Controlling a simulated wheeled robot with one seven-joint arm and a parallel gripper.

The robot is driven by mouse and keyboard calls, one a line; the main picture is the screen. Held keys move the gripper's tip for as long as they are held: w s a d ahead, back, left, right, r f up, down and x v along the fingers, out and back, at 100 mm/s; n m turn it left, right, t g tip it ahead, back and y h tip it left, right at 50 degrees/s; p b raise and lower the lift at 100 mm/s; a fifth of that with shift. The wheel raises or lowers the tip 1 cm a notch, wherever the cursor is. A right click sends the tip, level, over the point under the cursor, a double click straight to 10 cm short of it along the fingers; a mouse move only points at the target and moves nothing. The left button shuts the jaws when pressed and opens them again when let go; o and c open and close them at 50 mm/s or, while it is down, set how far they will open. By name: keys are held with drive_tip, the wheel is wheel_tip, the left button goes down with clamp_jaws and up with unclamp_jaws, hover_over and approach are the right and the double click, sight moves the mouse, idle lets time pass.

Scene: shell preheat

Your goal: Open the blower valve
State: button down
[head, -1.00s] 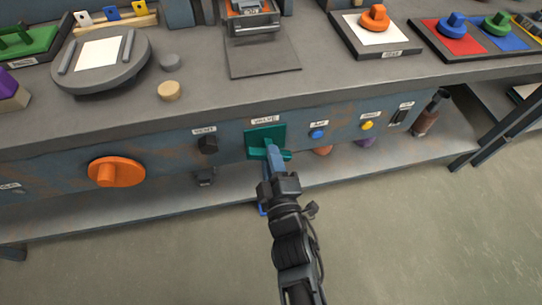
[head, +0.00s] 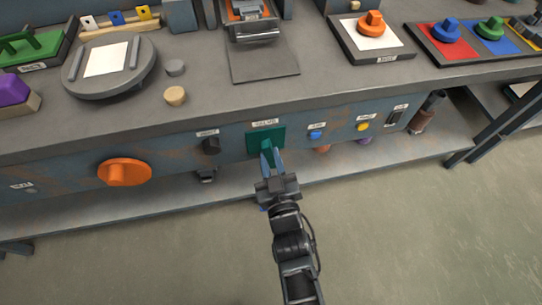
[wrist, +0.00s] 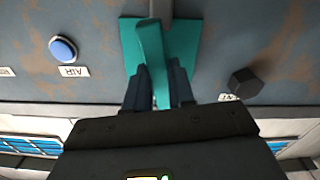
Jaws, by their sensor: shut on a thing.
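The blower valve is a teal square plate (head: 257,141) with a teal lever on the front panel, under a label reading VALVE. My gripper (head: 272,158) is at the lever from the front and below, and partly hides it in the head view. In the wrist view the teal lever (wrist: 150,45) stands out from the plate (wrist: 185,55), and its end lies between the two fingers of my gripper (wrist: 160,90). The gripper is shut on the lever.
A black knob (head: 211,146) and a large orange knob (head: 124,172) are left of the valve. A blue button (head: 316,134), a yellow button (head: 362,127) and a black switch (head: 394,118) are to its right. The bench top overhangs above; a low shelf runs below.

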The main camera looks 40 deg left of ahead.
drive_tip(key=shift+m+p, duration=0.3)
drive_tip(key=shift+m, duration=0.8)
drive_tip(key=shift+f, duration=0.1)
drive_tip(key=c, duration=1)
unclamp_jaws()
drive_tip(key=shift+o, duration=0.2)
drive_tip(key=p+v, duration=0.2)
drive_tip(key=v, duration=0.6)
drive_tip(key=shift+p, duration=0.3)
